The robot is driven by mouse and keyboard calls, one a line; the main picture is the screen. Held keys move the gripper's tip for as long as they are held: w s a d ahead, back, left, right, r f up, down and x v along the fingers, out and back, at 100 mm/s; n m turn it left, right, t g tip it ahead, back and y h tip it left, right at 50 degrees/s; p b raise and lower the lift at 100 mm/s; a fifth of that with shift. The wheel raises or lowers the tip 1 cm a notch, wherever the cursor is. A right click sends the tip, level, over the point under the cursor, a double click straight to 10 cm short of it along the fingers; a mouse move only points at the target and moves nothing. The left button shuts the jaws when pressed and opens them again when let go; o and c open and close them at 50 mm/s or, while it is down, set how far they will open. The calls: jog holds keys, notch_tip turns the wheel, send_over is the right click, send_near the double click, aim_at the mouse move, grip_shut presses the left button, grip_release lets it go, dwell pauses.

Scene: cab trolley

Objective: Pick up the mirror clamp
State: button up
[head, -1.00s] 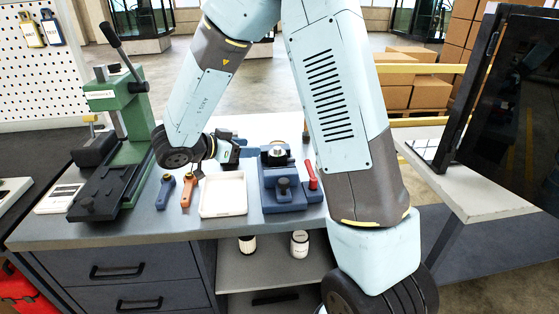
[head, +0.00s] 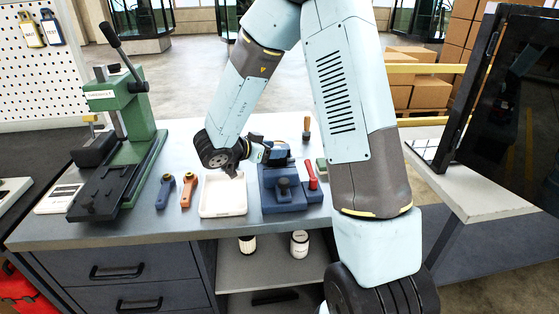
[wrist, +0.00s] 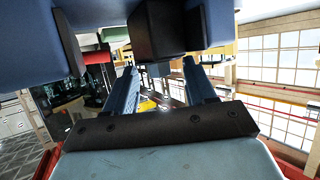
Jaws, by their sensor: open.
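I cannot tell for certain which piece is the mirror clamp. A blue lever piece (head: 165,191) and an orange one (head: 187,189) lie side by side on the bench, left of a white tray (head: 223,195). A blue fixture (head: 290,198) with a dark knob and a red handle (head: 311,177) stands right of the tray. My gripper (head: 278,153) is open, at the back of the fixture, and hides its upper rear part. In the wrist view, a black block (wrist: 170,30) is just beyond my open fingers (wrist: 160,72); contact is unclear.
A green press (head: 125,130) with a long lever stands on the left of the bench. A wooden-handled tool (head: 306,128) stands behind the fixture. A dark panel (head: 505,110) rises at the right.

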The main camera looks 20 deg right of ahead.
grip_shut()
dwell(0.6)
